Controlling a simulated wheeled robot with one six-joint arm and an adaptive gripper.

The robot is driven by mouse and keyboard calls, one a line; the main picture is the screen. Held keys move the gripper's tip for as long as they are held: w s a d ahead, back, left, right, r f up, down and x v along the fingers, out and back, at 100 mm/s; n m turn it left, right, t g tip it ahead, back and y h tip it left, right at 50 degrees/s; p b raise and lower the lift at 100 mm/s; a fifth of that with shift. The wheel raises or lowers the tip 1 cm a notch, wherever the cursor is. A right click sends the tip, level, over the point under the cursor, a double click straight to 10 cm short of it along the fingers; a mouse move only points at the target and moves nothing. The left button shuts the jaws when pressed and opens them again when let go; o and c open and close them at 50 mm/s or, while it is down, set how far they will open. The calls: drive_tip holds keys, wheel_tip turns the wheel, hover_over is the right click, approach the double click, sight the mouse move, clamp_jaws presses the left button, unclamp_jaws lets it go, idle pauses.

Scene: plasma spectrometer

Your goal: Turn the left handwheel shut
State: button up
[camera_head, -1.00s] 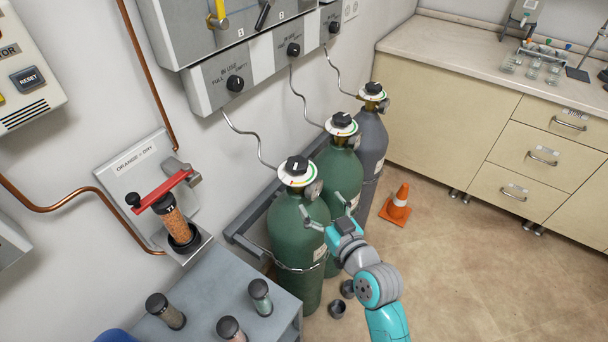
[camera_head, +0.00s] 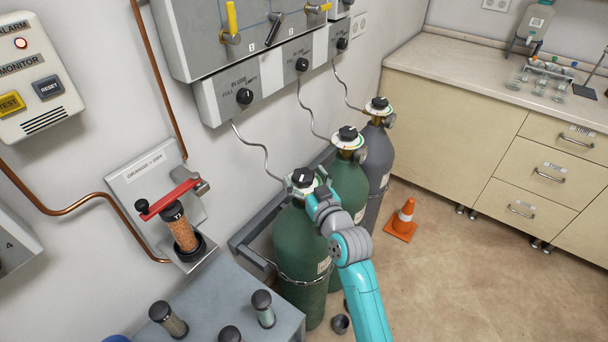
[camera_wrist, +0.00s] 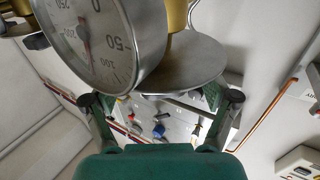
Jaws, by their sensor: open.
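The left handwheel (camera_head: 303,177) is a black knob with a white mark, on a pale round dial atop the left green cylinder (camera_head: 300,245). My gripper (camera_head: 303,188) is at that cylinder's top, right by the handwheel, partly covering the valve. In the wrist view my gripper (camera_wrist: 162,98) is open with its fingers wide apart. A round pressure gauge (camera_wrist: 105,42), a brass stem (camera_wrist: 178,16) and the underside of a disc (camera_wrist: 187,65) are close in front of it. The handwheel itself cannot be made out there. I cannot tell whether the fingers touch anything.
A middle green cylinder (camera_head: 352,177) and a grey cylinder (camera_head: 378,155) stand close to the right, with their own handwheels. A wall panel with knobs (camera_head: 244,96) is behind. A grey cart (camera_head: 285,318) is at front left; an orange cone (camera_head: 402,220) stands on the floor.

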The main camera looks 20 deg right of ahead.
drive_tip(key=shift+w+a, duration=0.1)
drive_tip(key=shift+w, duration=0.35)
drive_tip(key=c, duration=1.2)
drive_tip(key=shift+f+m+h, duration=0.1)
drive_tip(key=shift+m+h, duration=0.3)
drive_tip(key=shift+h, duration=0.2)
drive_tip(key=shift+m+h, duration=0.3)
drive_tip(key=shift+h, duration=0.2)
drive_tip(key=o, duration=1.2)
drive_tip(key=s, duration=1.2)
